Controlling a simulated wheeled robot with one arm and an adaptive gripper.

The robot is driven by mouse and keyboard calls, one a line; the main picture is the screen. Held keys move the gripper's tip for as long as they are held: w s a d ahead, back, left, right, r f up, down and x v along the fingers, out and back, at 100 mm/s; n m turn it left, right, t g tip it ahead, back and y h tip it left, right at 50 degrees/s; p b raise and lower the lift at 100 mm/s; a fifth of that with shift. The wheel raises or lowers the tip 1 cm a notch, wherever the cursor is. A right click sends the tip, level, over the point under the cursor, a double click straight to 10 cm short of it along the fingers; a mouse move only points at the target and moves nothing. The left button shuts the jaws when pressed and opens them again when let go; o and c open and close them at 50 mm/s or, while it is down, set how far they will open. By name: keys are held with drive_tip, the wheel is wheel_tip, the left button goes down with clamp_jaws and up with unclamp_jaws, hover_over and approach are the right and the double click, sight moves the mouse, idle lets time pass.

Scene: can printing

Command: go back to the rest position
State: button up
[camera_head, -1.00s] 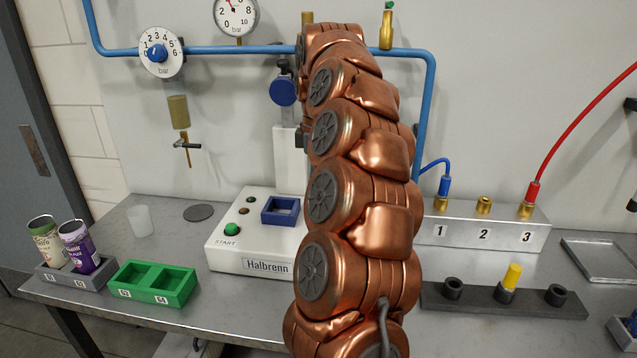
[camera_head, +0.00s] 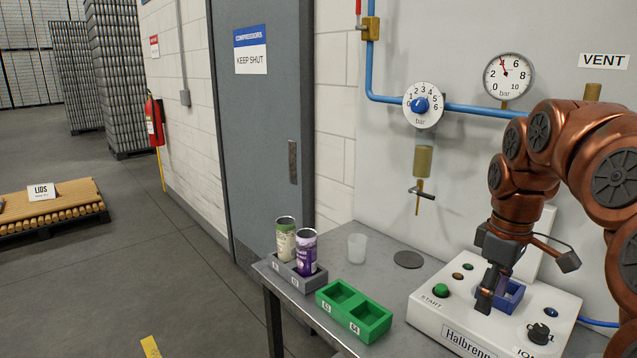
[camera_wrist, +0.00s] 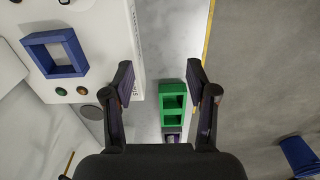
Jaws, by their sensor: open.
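My gripper (camera_head: 489,288) hangs at the end of my copper arm, in front of the white Halbrenn machine (camera_head: 450,318) in the head view. In the wrist view its two fingers (camera_wrist: 160,85) are spread apart with nothing between them. Below and beyond them the green two-pocket tray (camera_wrist: 172,88) lies on the table, empty. The blue square frame (camera_wrist: 53,54) on the machine is off to the left in the wrist view and looks empty. In the head view my gripper partly hides this frame.
A grey holder (camera_head: 298,279) with a green-and-white can (camera_head: 285,240) and a purple can (camera_head: 306,252) stands at the table's left end. A translucent cup (camera_head: 357,248) and a dark disc (camera_head: 408,259) are behind the green tray. Open floor (camera_head: 120,260) lies to the left.

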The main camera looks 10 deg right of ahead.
drive_tip(key=s+a+f+m, duration=0.2)
drive_tip(key=s+a+f, duration=0.2)
drive_tip(key=s+a, duration=0.6)
drive_tip(key=s+a+f+m, duration=0.2)
drive_tip(key=s+a+f, duration=0.1)
drive_tip(key=s, duration=0.3)
drive_tip(key=s+a+f+m+g, duration=0.1)
drive_tip(key=s+a+f+m, duration=0.1)
drive_tip(key=s+a+f, duration=0.2)
drive_tip(key=s+f, duration=0.2)
drive_tip(key=s, duration=0.1)
drive_tip(key=shift+s+a+f+m+g, duration=0.2)
drive_tip(key=shift+a+f+m+g, duration=0.1)
drive_tip(key=shift+m, duration=0.1)
